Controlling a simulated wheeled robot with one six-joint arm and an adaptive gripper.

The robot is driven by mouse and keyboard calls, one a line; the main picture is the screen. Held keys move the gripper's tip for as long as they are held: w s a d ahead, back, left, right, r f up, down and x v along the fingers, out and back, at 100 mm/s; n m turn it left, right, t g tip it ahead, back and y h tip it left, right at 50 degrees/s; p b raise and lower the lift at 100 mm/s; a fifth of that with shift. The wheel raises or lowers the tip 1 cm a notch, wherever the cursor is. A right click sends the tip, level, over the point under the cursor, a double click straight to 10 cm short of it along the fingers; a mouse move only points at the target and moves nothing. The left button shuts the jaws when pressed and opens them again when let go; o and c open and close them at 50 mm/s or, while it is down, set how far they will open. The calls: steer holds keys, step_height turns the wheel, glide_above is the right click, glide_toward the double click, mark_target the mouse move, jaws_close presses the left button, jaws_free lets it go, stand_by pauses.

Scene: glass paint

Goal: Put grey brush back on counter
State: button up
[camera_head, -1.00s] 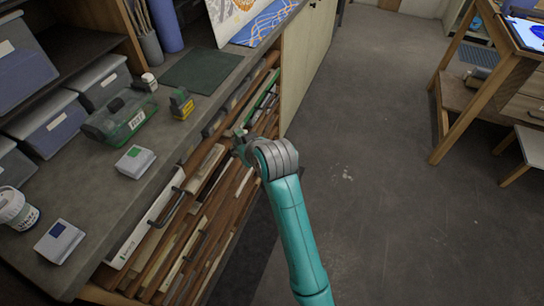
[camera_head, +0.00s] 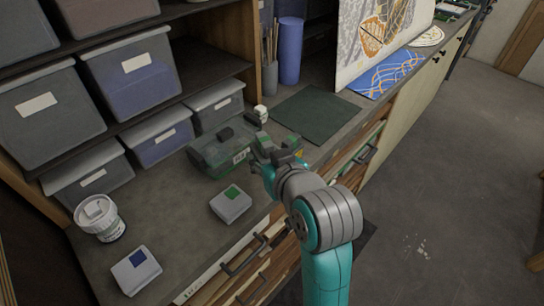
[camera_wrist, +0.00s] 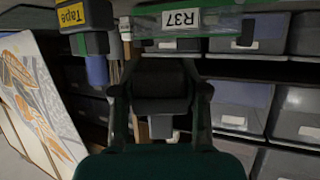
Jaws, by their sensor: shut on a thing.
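A clear R37 box (camera_head: 222,152), a white box with a green label (camera_head: 231,204), a blue-labelled box (camera_head: 136,270) and a white tub (camera_head: 98,218) stand on the counter. A dark green mat (camera_head: 314,113) lies bare behind. Grey bins fill the shelves.

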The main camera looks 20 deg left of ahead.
steer(key=shift+w+a+f, duration=0.15)
steer(key=shift+w+a, duration=0.05)
steer(key=shift+a, duration=0.1)
steer(key=shift+f, duration=3.2)
steer(key=shift+f, duration=0.4)
steer(key=shift+f, duration=0.45)
